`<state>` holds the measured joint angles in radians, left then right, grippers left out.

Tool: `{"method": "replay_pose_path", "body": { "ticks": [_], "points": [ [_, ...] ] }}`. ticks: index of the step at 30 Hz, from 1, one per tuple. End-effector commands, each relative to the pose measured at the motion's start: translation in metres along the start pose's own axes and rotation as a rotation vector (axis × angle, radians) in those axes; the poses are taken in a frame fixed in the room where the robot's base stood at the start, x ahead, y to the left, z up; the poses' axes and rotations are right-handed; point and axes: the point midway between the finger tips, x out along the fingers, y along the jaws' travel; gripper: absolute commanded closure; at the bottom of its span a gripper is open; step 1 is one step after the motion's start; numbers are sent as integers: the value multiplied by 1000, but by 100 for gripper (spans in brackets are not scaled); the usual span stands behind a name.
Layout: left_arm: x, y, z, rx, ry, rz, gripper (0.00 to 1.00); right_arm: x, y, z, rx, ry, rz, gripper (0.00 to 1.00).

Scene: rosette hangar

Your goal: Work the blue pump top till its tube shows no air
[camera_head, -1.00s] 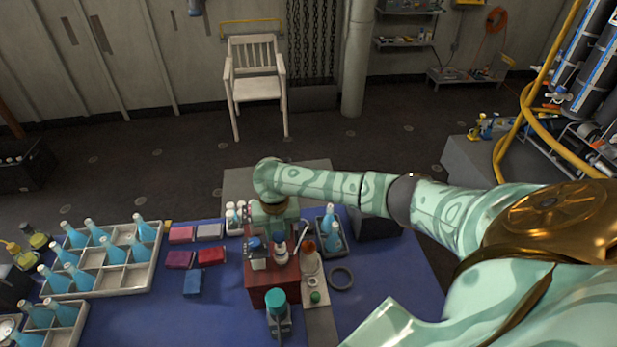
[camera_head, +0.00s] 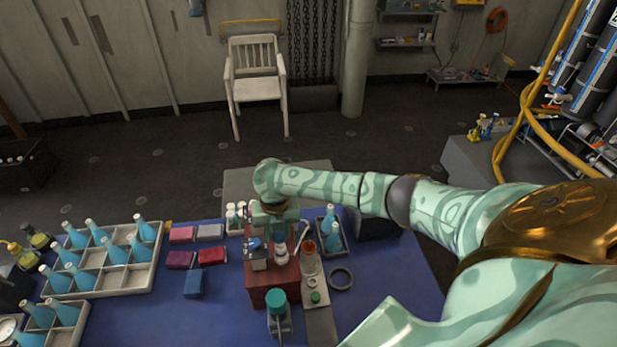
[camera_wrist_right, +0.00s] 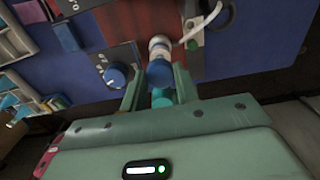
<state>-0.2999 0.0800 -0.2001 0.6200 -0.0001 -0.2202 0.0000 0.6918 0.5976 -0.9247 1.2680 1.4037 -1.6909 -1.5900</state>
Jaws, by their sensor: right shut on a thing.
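The pump stands on a red-brown box (camera_head: 274,299), with its pale body (camera_head: 281,257) showing beside my right gripper (camera_head: 268,228) in the head view. In the right wrist view, the blue pump top (camera_wrist_right: 160,73) lies between the two fingers of my right gripper (camera_wrist_right: 160,92), which is shut on it. The pale pump neck (camera_wrist_right: 159,46) shows just past it. A whitish curved tube (camera_wrist_right: 205,25) runs off to the right of the pump. Whether it holds air is too small to tell. My left gripper is out of view.
A grey box with a blue knob (camera_wrist_right: 115,76) stands close left of the gripper. A teal-capped container (camera_head: 276,297) stands in front of the red-brown box. Bottle trays (camera_head: 152,268) are at left, a dark ring (camera_head: 341,278) at right. Blue mat (camera_head: 225,315) is clear at front left.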

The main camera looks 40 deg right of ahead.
Motion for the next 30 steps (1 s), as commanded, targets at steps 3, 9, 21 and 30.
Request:
{"method": "replay_pose_path", "body": {
  "ticks": [3,9,21,30],
  "points": [
    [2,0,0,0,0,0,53,4,0,-1,0,2,0,85],
    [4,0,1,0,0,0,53,8,0,-1,0,3,0,85],
    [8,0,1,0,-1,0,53,14,0,-1,-2,2,-1,85],
    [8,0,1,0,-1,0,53,14,0,-1,-1,1,0,51]
  ]
}}
